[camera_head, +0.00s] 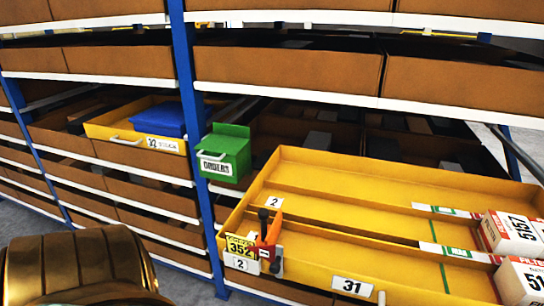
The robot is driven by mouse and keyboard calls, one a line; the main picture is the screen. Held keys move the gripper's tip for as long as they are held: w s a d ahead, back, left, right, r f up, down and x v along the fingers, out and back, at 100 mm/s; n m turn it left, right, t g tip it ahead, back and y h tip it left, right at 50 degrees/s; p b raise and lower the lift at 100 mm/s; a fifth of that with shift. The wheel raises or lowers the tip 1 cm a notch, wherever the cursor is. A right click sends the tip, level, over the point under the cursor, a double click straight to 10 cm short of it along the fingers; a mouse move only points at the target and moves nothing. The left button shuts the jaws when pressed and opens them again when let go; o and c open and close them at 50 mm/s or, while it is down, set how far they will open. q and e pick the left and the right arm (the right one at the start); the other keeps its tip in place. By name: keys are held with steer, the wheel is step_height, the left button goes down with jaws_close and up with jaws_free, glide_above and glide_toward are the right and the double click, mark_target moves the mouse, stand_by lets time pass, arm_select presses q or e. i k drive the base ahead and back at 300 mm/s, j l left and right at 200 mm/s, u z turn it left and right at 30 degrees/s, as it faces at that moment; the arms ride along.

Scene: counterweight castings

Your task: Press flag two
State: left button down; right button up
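An orange flag (269,238) stands upright at the front left corner of a large yellow tray (400,190), with a dark knob above it and another below it. A white label reading 2 (274,202) is just behind it. Another white label reading 2 (240,264) sits below a yellow card reading 352 (241,246), to the flag's left. Nothing is seen touching the flag. A gold rounded part of mine fills the lower left, apart from the flag. No gripper fingers of either arm are visible.
White boxes (515,232) stand in the tray's right side. A label reading 31 (352,286) is on its front. A green bin (224,155) and a yellow drawer (100,130) with a blue box (170,118) jut from the shelving. A blue post (186,80) rises left of the tray.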

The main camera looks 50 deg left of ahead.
mark_target(277, 269)
steer(key=u, duration=1.55)
